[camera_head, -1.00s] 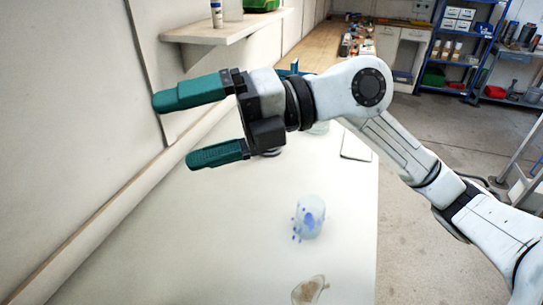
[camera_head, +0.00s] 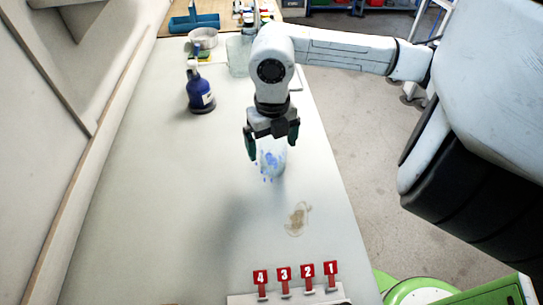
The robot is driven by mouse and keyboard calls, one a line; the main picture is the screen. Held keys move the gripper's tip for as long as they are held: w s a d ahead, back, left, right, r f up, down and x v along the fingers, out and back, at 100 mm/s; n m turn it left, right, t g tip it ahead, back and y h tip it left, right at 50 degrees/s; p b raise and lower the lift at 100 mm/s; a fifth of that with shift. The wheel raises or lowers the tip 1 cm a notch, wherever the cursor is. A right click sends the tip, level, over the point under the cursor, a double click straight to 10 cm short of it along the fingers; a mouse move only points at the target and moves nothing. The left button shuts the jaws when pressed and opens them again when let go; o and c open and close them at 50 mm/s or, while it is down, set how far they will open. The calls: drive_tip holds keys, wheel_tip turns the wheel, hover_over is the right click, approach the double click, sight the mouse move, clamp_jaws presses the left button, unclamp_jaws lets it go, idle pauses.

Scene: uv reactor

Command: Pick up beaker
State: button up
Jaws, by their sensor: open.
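The beaker (camera_head: 272,163) is a clear cup with blue spots, standing upright on the white table (camera_head: 150,230) right of its middle. My gripper (camera_head: 272,146) points down just above and around the top of the beaker in this view. Its two green fingers are apart, one at the left and one at the right of the beaker. The gripper hides the beaker's rim. I cannot tell whether the fingers touch it.
A clear container (camera_head: 239,56) and a round dish (camera_head: 203,38) are farther back. A brown stain (camera_head: 297,219) lies in front of the beaker. Red numbered markers (camera_head: 284,273) stand at the front. The left of the table is clear.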

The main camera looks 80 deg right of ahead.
drive_tip(key=shift+s+d+f+p, duration=0.15)
drive_tip(key=shift+f+p, duration=0.1)
drive_tip(key=shift+f, duration=0.65)
drive_tip(key=shift+w+d+f+p, duration=0.15)
drive_tip(key=shift+f+p, duration=0.1)
drive_tip(key=shift+f, duration=0.65)
drive_tip(key=shift+s+d+f+p, duration=0.15)
drive_tip(key=shift+f+p, duration=0.1)
drive_tip(key=shift+f, duration=0.65)
drive_tip(key=c, duration=1.1)
